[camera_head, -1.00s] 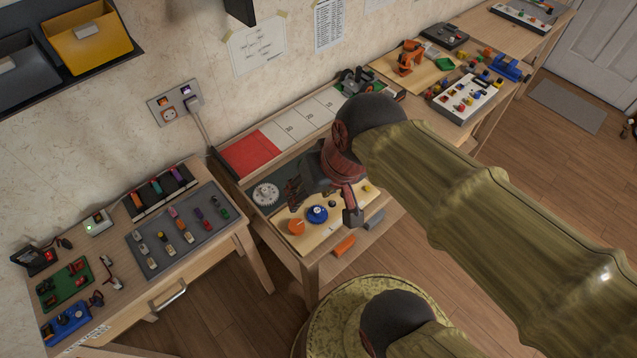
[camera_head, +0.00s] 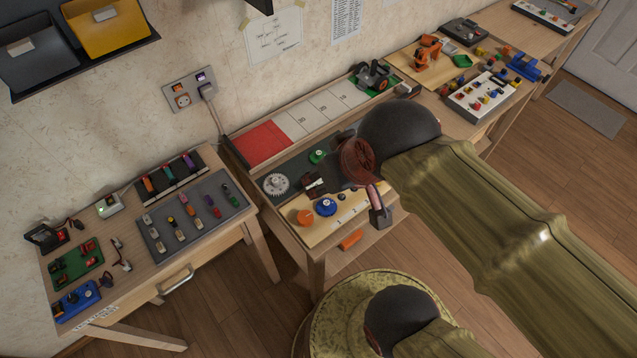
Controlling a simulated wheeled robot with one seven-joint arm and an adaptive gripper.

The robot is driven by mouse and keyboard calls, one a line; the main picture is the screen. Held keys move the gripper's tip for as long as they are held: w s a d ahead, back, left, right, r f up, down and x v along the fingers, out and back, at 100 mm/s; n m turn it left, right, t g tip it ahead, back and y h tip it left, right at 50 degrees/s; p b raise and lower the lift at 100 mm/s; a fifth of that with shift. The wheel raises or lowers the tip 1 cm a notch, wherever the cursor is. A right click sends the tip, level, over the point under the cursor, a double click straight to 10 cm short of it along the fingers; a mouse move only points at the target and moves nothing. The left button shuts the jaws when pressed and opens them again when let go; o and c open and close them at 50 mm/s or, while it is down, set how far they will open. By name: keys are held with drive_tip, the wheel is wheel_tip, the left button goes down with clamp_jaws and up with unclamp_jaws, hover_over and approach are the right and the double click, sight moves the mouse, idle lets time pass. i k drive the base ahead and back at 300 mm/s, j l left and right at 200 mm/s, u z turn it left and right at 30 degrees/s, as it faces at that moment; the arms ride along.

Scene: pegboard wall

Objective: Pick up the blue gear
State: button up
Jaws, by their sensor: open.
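The blue gear (camera_head: 326,207) lies on the light wooden board (camera_head: 342,228) on the middle bench, just right of an orange gear (camera_head: 305,217). My gripper (camera_head: 347,201) is open and empty above the bench. One dark finger shows above and left of the blue gear in the picture, the other to its right. The gear appears between them, nearer the left finger. How high the fingers are above it I cannot tell. My wrist hides part of the bench behind.
A white gear (camera_head: 276,185) and a green gear (camera_head: 318,156) lie on the dark mat. An orange block (camera_head: 351,239) lies on the shelf below. The left bench has a grey tray (camera_head: 158,226) of small parts. A white-and-red strip (camera_head: 263,142) runs along the back.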

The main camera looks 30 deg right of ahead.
sight(325, 207)
drive_tip(key=k, duration=0.45)
drive_tip(key=z, duration=0.45)
drive_tip(key=k+z, duration=0.15)
drive_tip(key=z, duration=0.3)
drive_tip(key=l+z, duration=0.1)
drive_tip(key=z, duration=0.35)
drive_tip(key=j+z, duration=0.15)
drive_tip(key=j, duration=0.35)
drive_tip(key=k+j+z, duration=0.1)
drive_tip(key=j, duration=0.4)
drive_tip(key=j+z, duration=0.15)
drive_tip(key=j, duration=0.35)
drive_tip(key=k+j+z, duration=0.15)
drive_tip(key=j, duration=0.35)
drive_tip(key=k+j+z, duration=0.15)
drive_tip(key=j, duration=0.35)
